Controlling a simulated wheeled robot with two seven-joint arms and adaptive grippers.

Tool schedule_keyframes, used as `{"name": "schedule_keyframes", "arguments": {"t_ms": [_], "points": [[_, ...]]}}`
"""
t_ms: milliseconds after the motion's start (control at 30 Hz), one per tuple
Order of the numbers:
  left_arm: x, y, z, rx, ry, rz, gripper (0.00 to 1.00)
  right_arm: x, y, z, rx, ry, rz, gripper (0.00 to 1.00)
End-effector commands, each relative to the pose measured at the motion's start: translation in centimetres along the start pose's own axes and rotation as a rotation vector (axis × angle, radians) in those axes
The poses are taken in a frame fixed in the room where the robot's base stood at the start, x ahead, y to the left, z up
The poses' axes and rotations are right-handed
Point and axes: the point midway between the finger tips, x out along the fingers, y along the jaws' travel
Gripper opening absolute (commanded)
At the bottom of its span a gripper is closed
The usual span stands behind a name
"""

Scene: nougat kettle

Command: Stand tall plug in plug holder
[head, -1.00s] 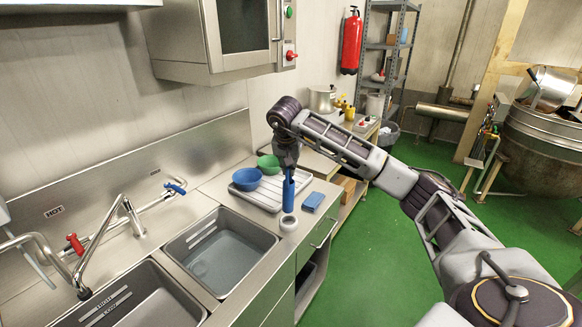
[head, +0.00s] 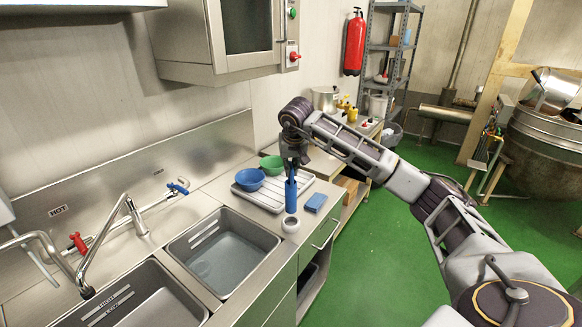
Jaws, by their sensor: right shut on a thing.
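The tall plug is a blue cylinder (head: 291,196), upright in my right gripper (head: 292,172), which is shut on its top end and points down. The plug holder is a short white ring (head: 291,224) on the steel counter by the right sink's corner. The plug's lower end shows right above the ring, near its back rim. I cannot tell whether they touch or a small gap is left. My left gripper is not in view.
A blue sponge (head: 316,203) lies right of the plug. A white ribbed drain tray (head: 268,200) with a blue bowl (head: 249,179) stands behind, with a green bowl (head: 271,165) near its back. The right sink (head: 222,252) opens to the left.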

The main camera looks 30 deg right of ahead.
Motion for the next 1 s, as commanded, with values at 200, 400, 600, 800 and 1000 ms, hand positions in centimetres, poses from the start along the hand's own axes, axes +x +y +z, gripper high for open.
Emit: {"name": "schedule_keyframes", "arguments": {"t_ms": [200,400,600,800,1000], "points": [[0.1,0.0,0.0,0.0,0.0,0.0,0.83,0.1,0.0,0.0,0.001,0.001,0.0,0.0],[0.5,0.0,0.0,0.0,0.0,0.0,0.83,0.6,0.0,0.2,0.001,0.0,0.0,0.0],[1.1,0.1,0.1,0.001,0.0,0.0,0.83,1.4,0.0,0.6,0.001,0.0,-0.001,0.0],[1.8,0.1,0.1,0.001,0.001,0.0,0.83,2.1,0.0,0.9,0.001,0.0,-0.001,0.0],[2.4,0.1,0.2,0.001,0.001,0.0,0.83,2.9,0.0,1.2,0.001,0.001,0.0,0.0]]}}
